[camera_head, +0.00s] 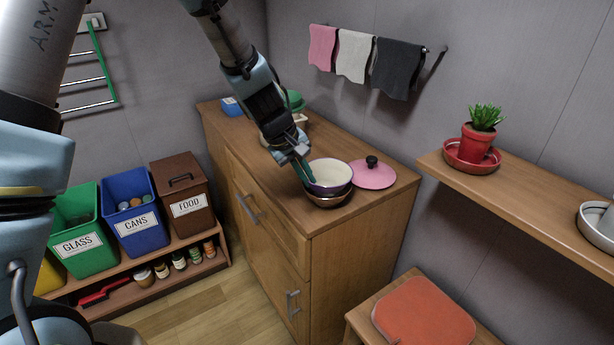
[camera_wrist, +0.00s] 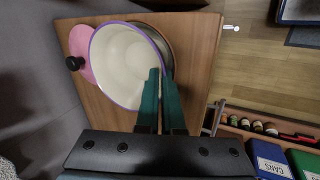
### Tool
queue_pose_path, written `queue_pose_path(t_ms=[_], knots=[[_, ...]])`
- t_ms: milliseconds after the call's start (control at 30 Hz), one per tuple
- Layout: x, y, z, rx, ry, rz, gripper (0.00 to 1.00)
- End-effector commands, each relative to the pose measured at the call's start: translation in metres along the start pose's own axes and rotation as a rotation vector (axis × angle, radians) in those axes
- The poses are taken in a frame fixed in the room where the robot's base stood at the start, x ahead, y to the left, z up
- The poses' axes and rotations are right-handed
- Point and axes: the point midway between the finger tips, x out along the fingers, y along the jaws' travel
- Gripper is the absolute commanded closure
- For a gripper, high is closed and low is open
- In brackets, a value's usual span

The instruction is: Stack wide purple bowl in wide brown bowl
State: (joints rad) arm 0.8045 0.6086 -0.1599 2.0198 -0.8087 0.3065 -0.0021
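The wide purple bowl (camera_head: 331,174), cream inside with a purple rim, is at the cabinet top's front right corner. It also shows in the wrist view (camera_wrist: 122,68). The wide brown bowl (camera_head: 329,201) is directly beneath it, mostly hidden. In the wrist view, a brown bowl edge (camera_wrist: 162,37) shows past the purple rim, so the two look slightly off-centre. I cannot tell whether the purple bowl rests in the brown one or hangs just above. My gripper (camera_head: 305,176) has its green fingers (camera_wrist: 161,78) close together across the purple bowl's near wall, one inside, one outside.
A pink lid (camera_head: 373,174) with a black knob lies right beside the bowls. A green item (camera_head: 295,101) and a blue item (camera_head: 232,107) stand farther back on the cabinet top (camera_head: 245,140). A shelf (camera_head: 520,202) with a potted plant (camera_head: 478,140) is at right.

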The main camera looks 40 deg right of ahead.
Motion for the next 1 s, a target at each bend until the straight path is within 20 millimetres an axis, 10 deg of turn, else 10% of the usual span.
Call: queue_pose_path(t_ms=[600, 867, 1000], knots=[[0.011, -0.005, 0.0, 0.0, -0.001, 0.0, 1.0], [0.013, -0.006, 0.001, 0.0, -0.003, -0.003, 0.67], [0.013, -0.007, 0.002, -0.001, -0.004, -0.003, 0.66]])
